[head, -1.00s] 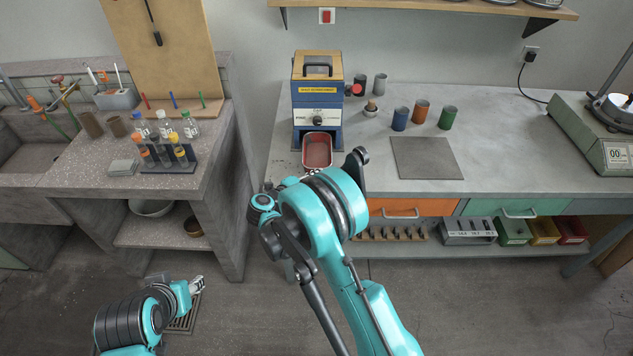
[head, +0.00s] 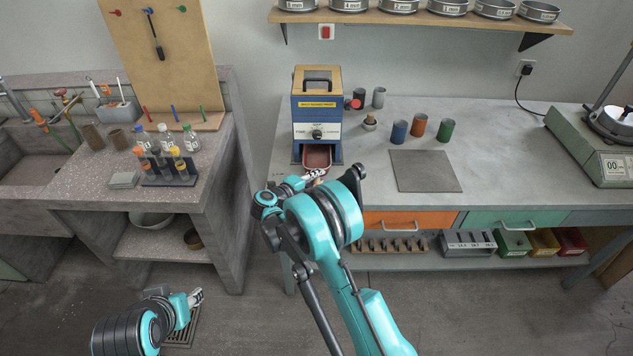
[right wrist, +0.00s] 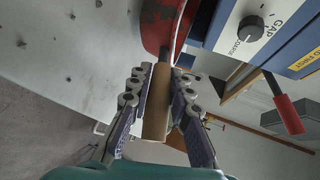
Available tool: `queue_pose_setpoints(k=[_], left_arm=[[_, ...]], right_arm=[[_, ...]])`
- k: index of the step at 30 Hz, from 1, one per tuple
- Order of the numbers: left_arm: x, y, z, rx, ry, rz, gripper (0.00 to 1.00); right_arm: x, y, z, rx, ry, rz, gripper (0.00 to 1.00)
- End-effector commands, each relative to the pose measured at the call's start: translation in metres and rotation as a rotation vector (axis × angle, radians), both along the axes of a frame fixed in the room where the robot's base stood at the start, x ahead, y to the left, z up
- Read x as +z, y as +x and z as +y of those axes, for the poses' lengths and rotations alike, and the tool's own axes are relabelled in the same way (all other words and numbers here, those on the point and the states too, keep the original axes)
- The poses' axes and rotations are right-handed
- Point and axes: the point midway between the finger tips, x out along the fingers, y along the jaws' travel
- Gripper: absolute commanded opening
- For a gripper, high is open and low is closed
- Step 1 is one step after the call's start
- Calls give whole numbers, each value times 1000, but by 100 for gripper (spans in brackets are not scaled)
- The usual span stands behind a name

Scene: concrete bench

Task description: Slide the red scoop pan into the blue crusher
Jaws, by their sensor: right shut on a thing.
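The blue crusher (head: 317,112) stands at the left end of the grey bench, with an opening low in its front. The red scoop pan (head: 317,156) sits at that opening, its back part under the crusher body. My right gripper (head: 313,177) is in front of the pan, partly hidden by my arm. In the right wrist view, my right gripper (right wrist: 159,105) is shut on the pan's tan handle (right wrist: 157,115), and the red pan (right wrist: 158,25) lies beyond it beside the crusher (right wrist: 265,30). My left gripper (head: 195,298) is low over the floor at left, too small to read.
A grey mat (head: 425,170) lies right of the crusher. Blue (head: 399,131), orange (head: 419,125) and green (head: 445,130) cups stand behind it. A scale (head: 600,150) is at the far right. The bench's left edge is close to the crusher.

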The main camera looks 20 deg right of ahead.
Motion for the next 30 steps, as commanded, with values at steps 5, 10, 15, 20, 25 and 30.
queue_pose_setpoints(k=[5, 10, 15, 20, 25, 30], left_arm=[[-3, 0, 0, 0, 0, 0, 40], [-6, 0, 0, 0, 0, 0, 40], [-8, 0, 0, 0, 0, 0, 40], [-9, 0, 0, 0, 0, 0, 40], [-10, 0, 0, 0, 0, 0, 40], [-10, 0, 0, 0, 0, 0, 40]], right_arm=[[-2, 11, -3, -1, -1, 0, 0], [-3, 21, -7, -1, -1, 0, 0], [-4, 31, -9, -1, -1, 0, 0], [-5, 39, -11, 0, -1, -1, 0], [-6, 44, -12, 0, -1, -1, 0], [-6, 46, -13, 0, -1, -1, 0]])
